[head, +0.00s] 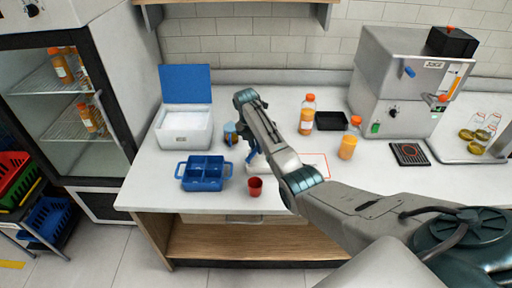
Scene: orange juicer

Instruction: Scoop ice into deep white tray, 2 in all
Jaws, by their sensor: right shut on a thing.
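My right arm reaches in from the lower right over the counter, and its gripper (250,146) is largely hidden by my own arm. It is shut on a small blue thing, seemingly the scoop (251,156), of which only part shows. Just below it is a white container (257,166), perhaps the deep white tray, mostly covered by my arm; its contents cannot be seen. The white ice box (186,140) stands at the back left with its blue lid raised and pale ice (187,121) inside. My left gripper is not in view.
A blue compartment carrier (205,185) and a red cup (255,187) stand near the front edge. A blue-and-orange jar (230,134) is beside my arm. An orange bottle (307,115), black tray (330,121), juice glass (348,147) and juicer (395,85) stand to the right.

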